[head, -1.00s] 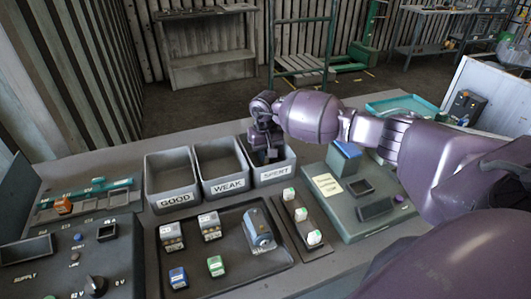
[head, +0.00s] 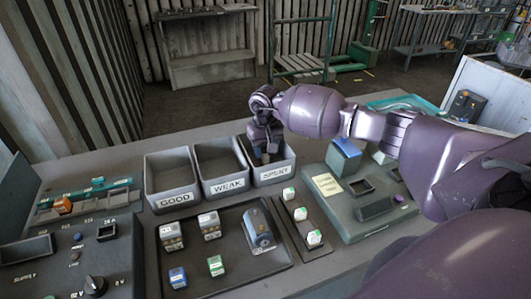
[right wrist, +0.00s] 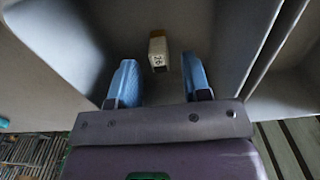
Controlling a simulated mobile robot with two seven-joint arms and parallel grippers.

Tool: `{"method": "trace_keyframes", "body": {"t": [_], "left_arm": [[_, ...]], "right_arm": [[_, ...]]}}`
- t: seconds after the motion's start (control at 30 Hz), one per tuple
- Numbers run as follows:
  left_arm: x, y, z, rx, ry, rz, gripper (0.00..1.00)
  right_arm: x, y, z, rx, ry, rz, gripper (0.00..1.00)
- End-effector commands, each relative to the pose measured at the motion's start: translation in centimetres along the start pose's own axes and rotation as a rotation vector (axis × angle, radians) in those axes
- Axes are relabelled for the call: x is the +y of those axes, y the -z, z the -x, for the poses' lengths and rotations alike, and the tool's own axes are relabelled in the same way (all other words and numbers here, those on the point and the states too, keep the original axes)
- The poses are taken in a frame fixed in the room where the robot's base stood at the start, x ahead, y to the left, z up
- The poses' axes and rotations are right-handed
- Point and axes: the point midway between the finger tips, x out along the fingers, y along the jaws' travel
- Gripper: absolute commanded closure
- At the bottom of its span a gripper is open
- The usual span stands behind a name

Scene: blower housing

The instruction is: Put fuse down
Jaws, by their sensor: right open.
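My right gripper (head: 264,155) is at the bin labelled SPENT (head: 273,174), its fingers reaching down into the bin. In the right wrist view the two blue fingertips (right wrist: 159,82) are apart, with nothing held between them. A small pale fuse with a dark marking (right wrist: 158,54) shows just beyond the fingertips, inside the grey bin and apart from both fingers. In the head view the fuse cannot be made out behind the gripper. My left gripper is not in view.
Bins labelled GOOD (head: 173,199) and WEAK (head: 229,186) stand to the left, and look empty. In front, a dark tray (head: 205,281) holds several fuses and a blue-grey part (head: 258,228). A narrow rack (head: 314,253) holds white-and-green fuses. A green-grey tester (head: 362,210) stands right.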

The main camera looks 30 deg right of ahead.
Motion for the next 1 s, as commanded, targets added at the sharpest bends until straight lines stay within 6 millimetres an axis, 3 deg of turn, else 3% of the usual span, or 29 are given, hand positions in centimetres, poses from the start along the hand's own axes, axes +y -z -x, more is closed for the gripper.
{"method": "trace_keyframes", "body": {"t": [0.3,0.5,0.7,1.0], "left_arm": [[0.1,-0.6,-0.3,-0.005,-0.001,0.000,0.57],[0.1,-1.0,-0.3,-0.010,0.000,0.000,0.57],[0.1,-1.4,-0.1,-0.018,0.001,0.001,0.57],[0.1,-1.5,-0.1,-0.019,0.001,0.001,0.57]], "right_arm": [[0.1,0.0,6.2,0.002,-0.003,0.000,0.56],[0.0,0.0,9.1,0.000,-0.003,0.000,0.56],[0.0,0.0,10.4,0.000,-0.002,-0.001,0.56],[0.0,0.0,10.6,-0.001,-0.002,-0.001,0.56]]}}
